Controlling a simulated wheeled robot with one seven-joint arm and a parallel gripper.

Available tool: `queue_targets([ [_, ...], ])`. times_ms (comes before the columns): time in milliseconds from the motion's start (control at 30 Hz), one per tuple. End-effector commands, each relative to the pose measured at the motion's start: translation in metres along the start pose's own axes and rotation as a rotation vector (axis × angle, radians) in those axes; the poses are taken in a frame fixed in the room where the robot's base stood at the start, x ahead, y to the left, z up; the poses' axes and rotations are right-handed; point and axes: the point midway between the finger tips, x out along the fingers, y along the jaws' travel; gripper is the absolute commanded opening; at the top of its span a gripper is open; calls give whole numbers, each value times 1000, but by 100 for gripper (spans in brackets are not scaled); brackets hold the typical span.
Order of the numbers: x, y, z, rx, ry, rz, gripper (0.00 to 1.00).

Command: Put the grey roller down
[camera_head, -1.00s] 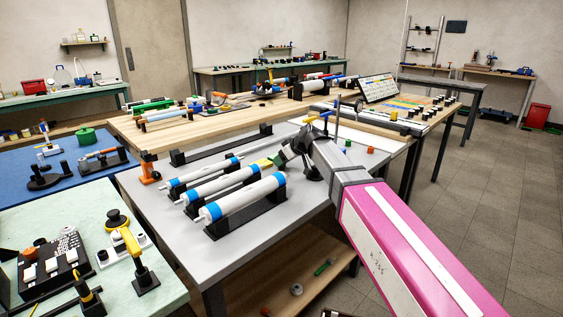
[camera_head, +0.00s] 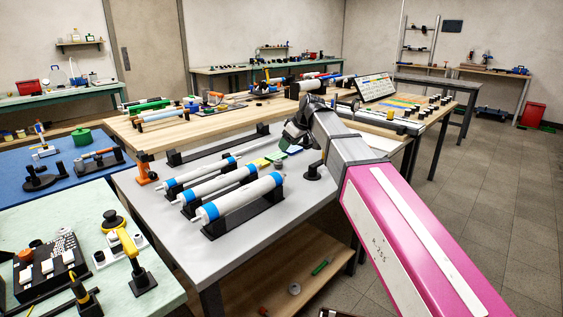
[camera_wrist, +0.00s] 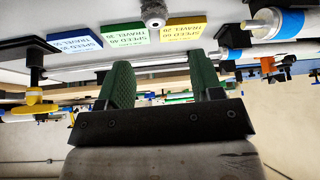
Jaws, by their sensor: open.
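The grey roller (camera_wrist: 153,12) shows in the wrist view at the top edge, a small fuzzy grey end near the coloured cards and beyond my fingertips. It is apart from the fingers. My gripper (camera_wrist: 162,72) has its two green-padded fingers spread with nothing between them. In the head view my gripper (camera_head: 292,143) is above the far right part of the grey table (camera_head: 245,245). The roller is not clearly made out there. The wrist picture is upside down, so what the roller rests on is hard to tell.
Green (camera_wrist: 125,35), yellow (camera_wrist: 184,27) and blue (camera_wrist: 75,37) cards lie by the roller. A black round-based post (camera_head: 314,172) stands close to my arm. Several blue-banded white rollers (camera_head: 242,197) rest on black cradles to the left.

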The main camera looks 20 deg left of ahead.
Motion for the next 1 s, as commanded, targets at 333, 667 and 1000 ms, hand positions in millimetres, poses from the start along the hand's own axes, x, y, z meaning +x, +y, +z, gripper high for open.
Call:
queue_targets([
  [333, 8, -2, -16, 13, -150, 14, 60],
  [667, 51, 0, -9, 13, -148, 14, 60],
  [1000, 76, 4, -6, 12, -148, 14, 60],
])
